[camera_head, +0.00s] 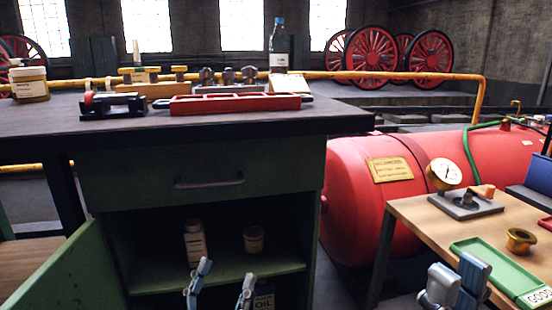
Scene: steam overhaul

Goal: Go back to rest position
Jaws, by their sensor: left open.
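My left gripper (221,284) is at the bottom centre, in front of the open green cabinet (200,185). Its two fingers stand apart with nothing seen between them. My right gripper (457,284) is at the bottom right, in front of the wooden table. Its fingers are seen edge-on, and whether they are open or shut is unclear. Both arms are mostly below the picture.
The cabinet door (70,275) hangs open at left. A wooden table (410,212) with a green tray (490,262) stands right, before a red tank (350,215).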

